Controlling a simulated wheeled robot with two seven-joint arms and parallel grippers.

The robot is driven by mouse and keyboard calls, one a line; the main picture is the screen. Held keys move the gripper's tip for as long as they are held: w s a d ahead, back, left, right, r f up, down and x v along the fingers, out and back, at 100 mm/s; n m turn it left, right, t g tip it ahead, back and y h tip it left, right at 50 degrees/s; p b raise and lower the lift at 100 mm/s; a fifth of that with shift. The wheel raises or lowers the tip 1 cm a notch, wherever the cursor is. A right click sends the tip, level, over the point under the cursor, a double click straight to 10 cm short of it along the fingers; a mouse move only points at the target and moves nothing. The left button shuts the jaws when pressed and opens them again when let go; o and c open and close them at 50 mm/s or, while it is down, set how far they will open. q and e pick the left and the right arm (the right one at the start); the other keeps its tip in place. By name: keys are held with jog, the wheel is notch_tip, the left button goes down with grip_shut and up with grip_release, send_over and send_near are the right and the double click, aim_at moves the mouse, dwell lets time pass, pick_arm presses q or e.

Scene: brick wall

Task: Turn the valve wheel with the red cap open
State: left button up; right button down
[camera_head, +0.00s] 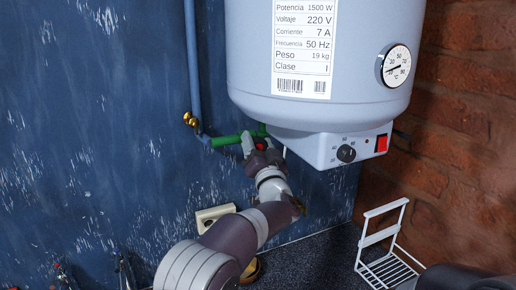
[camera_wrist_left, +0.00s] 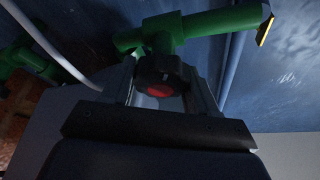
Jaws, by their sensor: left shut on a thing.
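The valve wheel (camera_wrist_left: 159,78) is dark, with a red cap at its centre, and sits on a green pipe (camera_wrist_left: 190,27) in the left wrist view. My left gripper (camera_wrist_left: 160,88) has a finger on each side of the wheel and is shut on it. In the head view the left gripper (camera_head: 262,148) is under the water heater, at the green pipe (camera_head: 226,140). There the gripper and arm hide most of the wheel. My right gripper is not in view.
The white water heater (camera_head: 320,60) hangs just above the gripper, with a knob (camera_head: 346,153) and red switch (camera_head: 381,143) underneath. A blue pipe (camera_head: 192,60) with a brass fitting (camera_head: 190,119) runs down the wall. A white wire rack (camera_head: 386,270) stands at lower right.

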pick_arm(q)
jog(key=o, duration=0.9)
jog(key=shift+s+d+f, duration=0.1)
jog(key=shift+s+f, duration=0.05)
jog(key=b+v, duration=0.6)
jog(key=v, duration=0.6)
jog(key=shift+s, duration=0.2)
jog(key=shift+o, duration=0.2)
